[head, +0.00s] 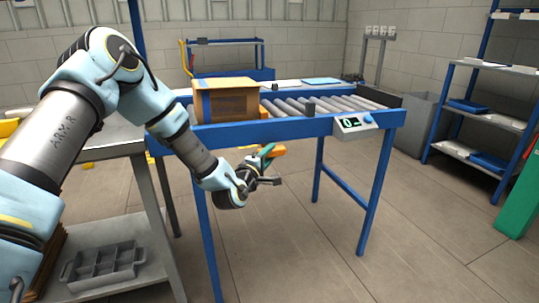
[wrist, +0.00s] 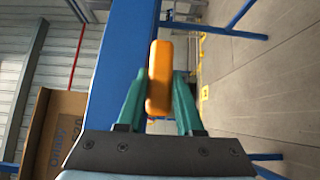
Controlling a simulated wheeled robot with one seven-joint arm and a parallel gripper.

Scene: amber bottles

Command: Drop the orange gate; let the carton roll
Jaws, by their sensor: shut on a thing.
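My gripper (head: 266,152) is at the near side of the blue-framed roller conveyor (head: 225,133), just below its front rail. Its green fingers are shut on an orange piece of the gate (head: 278,151). In the wrist view the orange gate piece (wrist: 160,75) stands between the two fingers (wrist: 160,95), beside the blue rail (wrist: 120,65). The brown carton (head: 240,103) sits on the left part of the conveyor, behind and left of my gripper. The carton also shows at the left edge of the wrist view (wrist: 60,130).
A display box (head: 355,123) hangs on the front. A grey bench (head: 115,140) stands at left. The floor in front is open.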

